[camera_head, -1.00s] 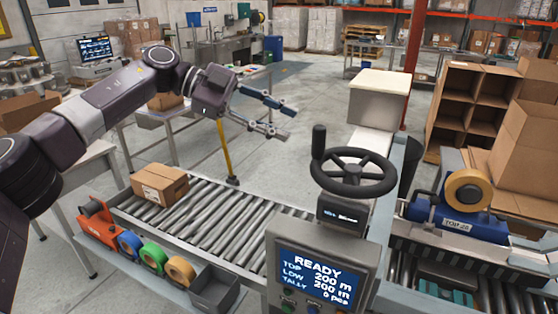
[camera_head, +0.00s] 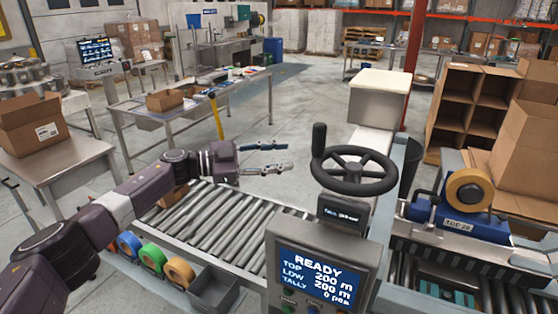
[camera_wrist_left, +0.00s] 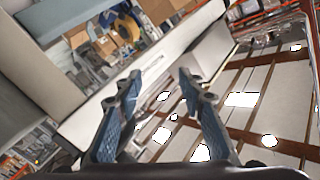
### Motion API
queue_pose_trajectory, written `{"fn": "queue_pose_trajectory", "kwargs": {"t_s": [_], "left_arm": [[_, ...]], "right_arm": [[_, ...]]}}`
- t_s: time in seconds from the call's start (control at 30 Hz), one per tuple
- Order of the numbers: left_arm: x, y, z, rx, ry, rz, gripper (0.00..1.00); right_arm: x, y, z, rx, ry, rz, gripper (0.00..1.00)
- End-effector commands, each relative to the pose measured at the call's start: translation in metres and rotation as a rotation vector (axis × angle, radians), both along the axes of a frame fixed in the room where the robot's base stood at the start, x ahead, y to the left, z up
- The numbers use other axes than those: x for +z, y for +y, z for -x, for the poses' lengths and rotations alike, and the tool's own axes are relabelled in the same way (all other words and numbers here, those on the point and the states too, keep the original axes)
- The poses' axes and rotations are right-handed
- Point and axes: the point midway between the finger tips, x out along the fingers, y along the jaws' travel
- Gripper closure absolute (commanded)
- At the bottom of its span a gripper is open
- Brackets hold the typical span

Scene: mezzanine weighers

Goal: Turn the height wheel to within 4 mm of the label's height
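The black height wheel (camera_head: 354,185) with its upright handle knob (camera_head: 319,139) stands on the post above the grey control panel. The panel's screen (camera_head: 315,277) reads READY, with TOP and LOW lines that look like 200 and TALLY 0. My left gripper (camera_head: 288,157) is open and empty, left of the wheel and apart from it, its fingers pointing right toward it. In the left wrist view its two fingers (camera_wrist_left: 159,80) are spread with nothing between them. A carton (camera_head: 172,197) on the rollers is mostly hidden behind my left arm; its label is not visible. My right gripper is not in view.
Roller conveyor (camera_head: 215,222) runs below my left gripper, with coloured tape rolls (camera_head: 152,256) and a grey bin (camera_head: 214,289) along its near side. A blue tape head (camera_head: 458,218) stands right of the wheel. A labelled carton (camera_head: 32,127) sits on the left table.

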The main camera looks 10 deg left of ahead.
Motion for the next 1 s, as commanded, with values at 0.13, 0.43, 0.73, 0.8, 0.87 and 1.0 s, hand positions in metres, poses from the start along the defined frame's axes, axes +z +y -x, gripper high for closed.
{"fn": "queue_pose_trajectory", "kwargs": {"t_s": [0.13,0.43,0.73,0.8,0.87,1.0], "left_arm": [[-0.008,0.001,-0.003,0.017,0.003,0.011,0.64],[-0.009,0.002,-0.003,0.021,0.003,0.011,0.66],[0.006,-0.010,0.007,-0.041,-0.338,-0.101,0.99],[0.015,-0.014,0.014,-0.067,-0.523,-0.160,1.00],[0.024,-0.018,0.020,-0.087,-0.689,-0.213,1.00],[0.043,-0.023,0.034,-0.121,-1.080,-0.334,1.00]], "right_arm": [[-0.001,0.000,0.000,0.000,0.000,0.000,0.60],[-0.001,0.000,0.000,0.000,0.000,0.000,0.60],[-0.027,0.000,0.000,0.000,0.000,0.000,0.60],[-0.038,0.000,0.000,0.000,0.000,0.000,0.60],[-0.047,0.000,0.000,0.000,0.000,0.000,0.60],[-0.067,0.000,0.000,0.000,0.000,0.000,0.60]]}}
